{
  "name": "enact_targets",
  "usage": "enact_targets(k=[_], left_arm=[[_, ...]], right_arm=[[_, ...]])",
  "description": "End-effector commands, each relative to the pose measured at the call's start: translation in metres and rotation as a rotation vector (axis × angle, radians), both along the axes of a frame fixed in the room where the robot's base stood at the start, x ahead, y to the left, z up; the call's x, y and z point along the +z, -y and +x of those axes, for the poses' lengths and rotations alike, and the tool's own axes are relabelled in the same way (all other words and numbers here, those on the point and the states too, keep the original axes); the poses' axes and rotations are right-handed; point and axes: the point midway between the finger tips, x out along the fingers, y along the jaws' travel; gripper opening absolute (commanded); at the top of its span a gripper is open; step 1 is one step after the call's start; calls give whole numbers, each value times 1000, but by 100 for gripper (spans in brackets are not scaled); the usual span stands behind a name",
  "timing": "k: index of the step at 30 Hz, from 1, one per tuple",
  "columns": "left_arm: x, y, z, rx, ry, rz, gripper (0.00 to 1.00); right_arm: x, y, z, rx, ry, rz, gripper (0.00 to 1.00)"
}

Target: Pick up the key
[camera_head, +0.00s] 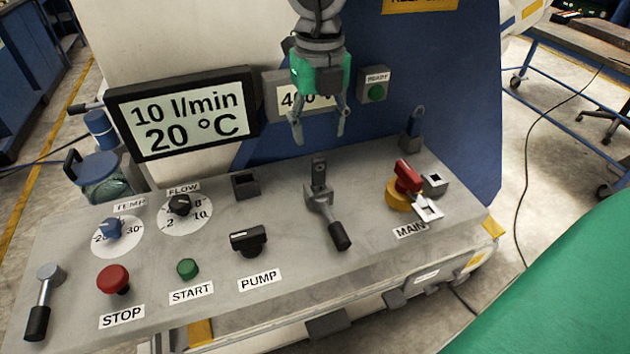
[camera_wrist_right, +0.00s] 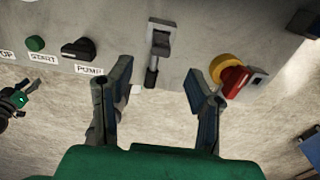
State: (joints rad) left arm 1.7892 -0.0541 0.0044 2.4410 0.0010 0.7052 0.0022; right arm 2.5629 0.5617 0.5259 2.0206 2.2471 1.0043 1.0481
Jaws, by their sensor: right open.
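I cannot make out a key with certainty. My right gripper (camera_head: 319,137), with a green palm, comes from the top in the head view. It is open and empty, and its fingers appear above the middle lever. In the right wrist view its two fingers (camera_wrist_right: 163,92) are spread with nothing between them. The red MAIN switch (camera_head: 407,178) on its yellow base stands at the right of the panel; a pale flat piece with a square hole (camera_head: 428,209) lies beside it. A green and dark shape (camera_wrist_right: 18,100) at the wrist view's left edge looks like my left gripper.
The grey panel (camera_head: 290,275) carries knobs, a red STOP button (camera_head: 113,279), a green START button (camera_head: 187,268) and the black PUMP switch (camera_head: 248,240).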

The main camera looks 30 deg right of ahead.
Motion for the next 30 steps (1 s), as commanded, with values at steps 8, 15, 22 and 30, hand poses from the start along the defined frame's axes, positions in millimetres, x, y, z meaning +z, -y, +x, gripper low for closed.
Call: enact_targets(k=[8,15,22,30], left_arm=[[-6,0,0,-1,0,0,40],[-9,0,0,0,0,0,40],[-13,0,0,0,0,0,40],[-13,0,0,-1,0,0,40]], right_arm=[[-43,-5,1,2,-3,-7,47],[-65,-4,-1,2,-4,-8,47],[-96,0,0,2,-3,-3,47],[-98,-1,-1,2,-1,-3,47]])
